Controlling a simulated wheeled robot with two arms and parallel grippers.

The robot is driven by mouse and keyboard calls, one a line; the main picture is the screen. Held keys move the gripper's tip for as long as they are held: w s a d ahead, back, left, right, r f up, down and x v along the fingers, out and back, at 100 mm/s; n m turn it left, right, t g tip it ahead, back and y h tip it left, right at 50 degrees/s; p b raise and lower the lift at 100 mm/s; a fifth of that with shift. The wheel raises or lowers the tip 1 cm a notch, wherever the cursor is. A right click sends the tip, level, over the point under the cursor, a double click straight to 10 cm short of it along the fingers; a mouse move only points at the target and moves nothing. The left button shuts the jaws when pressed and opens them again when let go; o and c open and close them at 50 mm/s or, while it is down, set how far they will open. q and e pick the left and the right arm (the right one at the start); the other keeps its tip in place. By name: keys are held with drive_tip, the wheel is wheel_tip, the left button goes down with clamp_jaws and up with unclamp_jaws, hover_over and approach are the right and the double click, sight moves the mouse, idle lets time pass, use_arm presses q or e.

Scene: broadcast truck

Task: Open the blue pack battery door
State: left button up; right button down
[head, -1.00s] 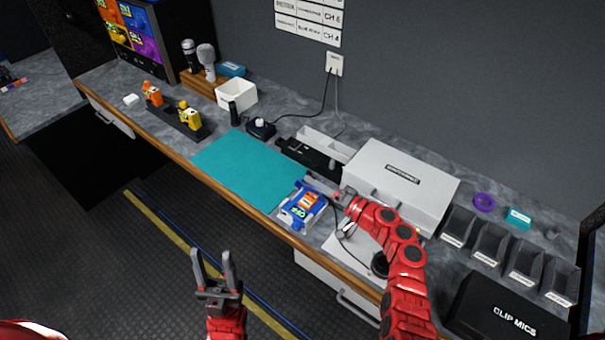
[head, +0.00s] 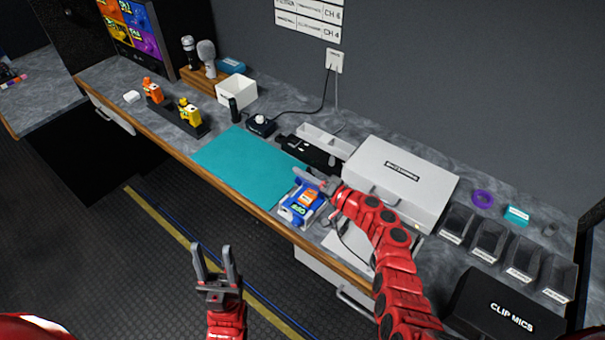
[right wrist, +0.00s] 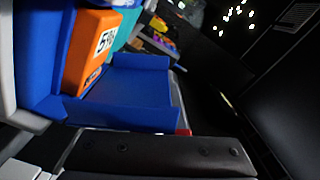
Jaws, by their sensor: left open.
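The blue pack (head: 293,208) lies in a pale holder at the front edge of the counter, beside the teal mat, with an orange labelled part on top. In the right wrist view the blue pack (right wrist: 125,92) fills the left, close up, with the orange part (right wrist: 90,52) upright against it. My right gripper (head: 318,181) is at the pack's back right side; its jaws are too small and partly covered to read. My left gripper (head: 216,262) is open and empty over the floor, away from the counter.
The teal mat (head: 243,168) is bare. A grey case (head: 400,178) stands behind my right arm, with dark bins (head: 488,241) and a clip mics box (head: 508,308) to the right. Orange and yellow packs (head: 188,113) stand in a black rack at left.

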drive_tip(key=shift+w+d+f+m+b, duration=0.1)
drive_tip(key=shift+w+d+m+b, duration=0.2)
drive_tip(key=shift+m+b, duration=0.3)
drive_tip(key=shift+w+d+f+m+b, duration=0.15)
drive_tip(key=shift+w+m+b, duration=0.1)
drive_tip(key=shift+m+b, duration=0.3)
drive_tip(key=shift+w+d+r+m, duration=0.1)
drive_tip(key=shift+w+d+m, duration=0.1)
drive_tip(key=shift+m, duration=0.45)
drive_tip(key=shift+w+d+r+m+b, duration=0.15)
drive_tip(key=shift+w+m+b, duration=0.15)
drive_tip(key=shift+m+b, duration=0.4)
drive_tip(key=c, duration=1)
unclamp_jaws()
